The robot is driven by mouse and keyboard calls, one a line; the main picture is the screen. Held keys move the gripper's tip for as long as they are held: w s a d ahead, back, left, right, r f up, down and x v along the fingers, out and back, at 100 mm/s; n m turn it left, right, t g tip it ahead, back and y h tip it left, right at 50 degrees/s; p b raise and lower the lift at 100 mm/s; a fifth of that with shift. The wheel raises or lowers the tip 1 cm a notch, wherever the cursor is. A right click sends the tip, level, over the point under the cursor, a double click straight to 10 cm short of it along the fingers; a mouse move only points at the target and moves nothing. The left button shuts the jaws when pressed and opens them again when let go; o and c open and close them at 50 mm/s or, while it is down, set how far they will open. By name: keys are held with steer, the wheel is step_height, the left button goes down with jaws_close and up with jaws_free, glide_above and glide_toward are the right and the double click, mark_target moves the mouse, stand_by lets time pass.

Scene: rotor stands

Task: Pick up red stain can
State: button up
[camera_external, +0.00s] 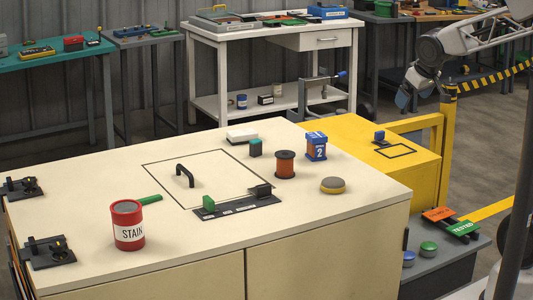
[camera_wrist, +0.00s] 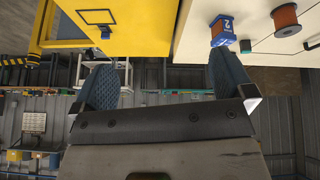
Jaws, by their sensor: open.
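The red stain can (camera_external: 128,225) stands upright on the cream bench top (camera_external: 90,262), near its front left in the external view. Its white label reads "STAIN". A green-handled tool (camera_external: 149,199) lies just behind it to the right. The can does not show in the wrist view. My gripper (camera_external: 405,97) hangs at the upper right of the external view, past the yellow stand and far from the can. In the wrist view its two blue pads (camera_wrist: 166,82) are wide apart with nothing between them.
On the bench stand a copper-coloured spool (camera_external: 285,165), a blue box marked 2 (camera_external: 316,146), a yellow-topped round pad (camera_external: 333,185) and a black handle (camera_external: 185,175). Black fixtures (camera_external: 48,251) sit at the left edge. The yellow stand (camera_external: 350,135) adjoins at right. Bench space right of the can is clear.

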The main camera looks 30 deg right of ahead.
steer(key=w+a+r+n+t+y, duration=0.1)
steer(key=w+a+n+y, duration=0.1)
steer(key=w+a, duration=0.5)
steer(key=w+a+n+t+y, duration=0.1)
steer(key=w+a, duration=0.2)
steer(key=a, duration=0.8)
steer(key=w+a+r+n+t+y, duration=0.1)
steer(key=w+a+n+y, duration=0.1)
steer(key=w+a, duration=0.5)
steer(key=s+a+f+n+y, duration=0.1)
steer(key=a+n+y, duration=0.1)
steer(key=a, duration=1)
steer(key=s+a+f+n+y, duration=0.1)
steer(key=s+a+n+y, duration=0.1)
steer(key=a, duration=1.1)
steer(key=n+g+y, duration=0.4)
steer(key=n+g, duration=0.1)
steer(key=g, duration=0.2)
glide_toward(129, 206)
steer(key=x, duration=0.3)
steer(key=shift+s+a+f, duration=0.1)
steer(key=shift+s+f, duration=0.05)
steer(key=shift+s, duration=0.05)
steer(key=shift+x, duration=1.3)
steer(key=shift+w+a, duration=0.1)
steer(key=shift+a, duration=0.05)
